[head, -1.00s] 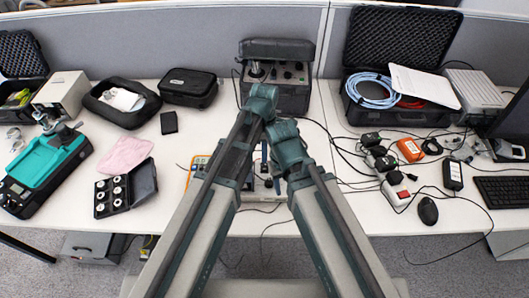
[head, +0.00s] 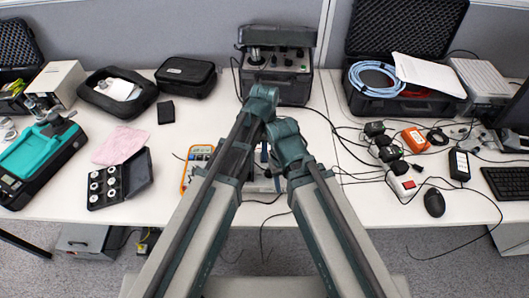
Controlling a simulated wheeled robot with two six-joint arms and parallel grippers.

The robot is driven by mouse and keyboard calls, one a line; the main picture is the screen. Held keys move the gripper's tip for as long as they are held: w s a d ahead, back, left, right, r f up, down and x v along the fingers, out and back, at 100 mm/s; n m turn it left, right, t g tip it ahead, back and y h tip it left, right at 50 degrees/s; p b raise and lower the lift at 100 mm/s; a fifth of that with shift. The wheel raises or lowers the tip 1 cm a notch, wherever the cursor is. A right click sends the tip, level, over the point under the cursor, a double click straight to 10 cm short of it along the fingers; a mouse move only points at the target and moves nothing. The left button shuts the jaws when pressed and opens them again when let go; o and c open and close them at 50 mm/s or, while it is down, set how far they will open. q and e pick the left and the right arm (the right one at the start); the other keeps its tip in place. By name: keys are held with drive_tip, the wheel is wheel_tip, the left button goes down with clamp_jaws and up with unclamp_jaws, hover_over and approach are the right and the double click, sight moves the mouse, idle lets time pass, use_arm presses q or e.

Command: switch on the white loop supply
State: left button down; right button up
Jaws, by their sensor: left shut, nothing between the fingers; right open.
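I cannot tell for sure which unit is the white loop supply. A white box (head: 57,84) stands at the back left of the bench, and a pale flat box (head: 480,84) at the back right. A yellow-edged multimeter (head: 194,165) lies just left of my arms, partly covered by them. My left gripper (head: 264,153) is shut and empty, over the middle of the bench, small and mostly hidden between my arm links. My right gripper (head: 276,180) is open, a little nearer, also mostly hidden. Neither visibly touches anything.
A dark box with knobs (head: 292,88) stands at the back middle. A white power strip with a red switch (head: 404,183), black adapters and loose cables lie right of my arms. A black case of round parts (head: 136,174) and a teal instrument (head: 35,157) are on the left.

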use_arm(q)
drive_tip(key=shift+w+r, duration=0.2)
drive_tip(key=shift+w, duration=0.65)
use_arm(e)
drive_tip(key=shift+r, duration=0.15)
use_arm(q)
drive_tip(key=shift+r+p, duration=0.1)
drive_tip(key=shift+p, duration=0.25)
use_arm(e)
drive_tip(key=shift+r, duration=0.15)
